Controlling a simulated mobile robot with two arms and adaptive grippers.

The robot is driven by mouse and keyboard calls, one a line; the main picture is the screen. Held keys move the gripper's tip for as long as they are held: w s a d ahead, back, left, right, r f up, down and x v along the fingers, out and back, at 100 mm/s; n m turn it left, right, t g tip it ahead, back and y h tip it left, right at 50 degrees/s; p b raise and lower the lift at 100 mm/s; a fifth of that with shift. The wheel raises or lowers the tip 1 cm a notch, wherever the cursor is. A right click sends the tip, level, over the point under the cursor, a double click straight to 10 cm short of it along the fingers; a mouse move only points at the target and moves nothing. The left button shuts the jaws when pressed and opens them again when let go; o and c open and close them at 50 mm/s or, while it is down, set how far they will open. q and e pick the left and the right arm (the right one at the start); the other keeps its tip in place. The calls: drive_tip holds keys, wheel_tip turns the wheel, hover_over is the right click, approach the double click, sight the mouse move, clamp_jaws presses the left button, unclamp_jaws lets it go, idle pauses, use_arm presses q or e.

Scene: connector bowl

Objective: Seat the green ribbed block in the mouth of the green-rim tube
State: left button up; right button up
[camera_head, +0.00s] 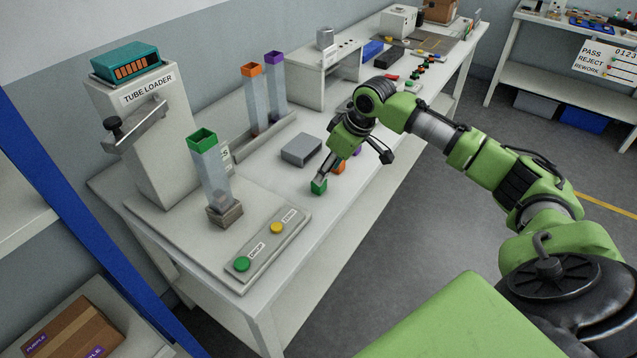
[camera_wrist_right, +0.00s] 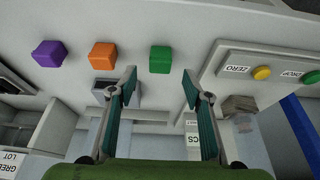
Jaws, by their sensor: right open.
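The green block (camera_head: 319,187) lies on the bench near its front edge; its ribs are too small to make out. My right gripper (camera_head: 352,166) is open, with its fingers pointing down over the row of blocks. In the right wrist view the green block (camera_wrist_right: 160,59) shows beyond and between the two spread fingertips (camera_wrist_right: 160,79), with nothing held. The green-rim tube (camera_head: 209,170) stands upright in a grey-brown foot at the left of the bench, its square green mouth facing up. My left gripper is not in view.
An orange block (camera_wrist_right: 103,55) and a purple block (camera_wrist_right: 49,54) lie in line with the green one. A grey box (camera_head: 301,150) sits behind them. Orange-rim (camera_head: 254,100) and purple-rim (camera_head: 275,85) tubes stand behind. A button panel (camera_head: 265,250) lies in front of the green-rim tube.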

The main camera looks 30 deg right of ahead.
drive_tip(key=shift+w+a+f, duration=0.1)
drive_tip(key=shift+w+f, duration=0.2)
drive_tip(key=shift+f, duration=0.25)
drive_tip(key=shift+w+f, duration=0.15)
drive_tip(key=shift+f, duration=0.1)
drive_tip(key=p+x, duration=0.1)
drive_tip(key=x, duration=0.3)
drive_tip(key=shift+w+a, duration=0.1)
drive_tip(key=shift+a, duration=0.1)
drive_tip(key=shift+w+f+p, duration=0.25)
drive_tip(key=shift+f+p, duration=0.05)
drive_tip(key=shift+f, duration=0.15)
drive_tip(key=shift+s, duration=0.1)
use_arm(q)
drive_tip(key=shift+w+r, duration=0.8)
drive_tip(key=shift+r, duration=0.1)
use_arm(e)
drive_tip(key=c, duration=1.1)
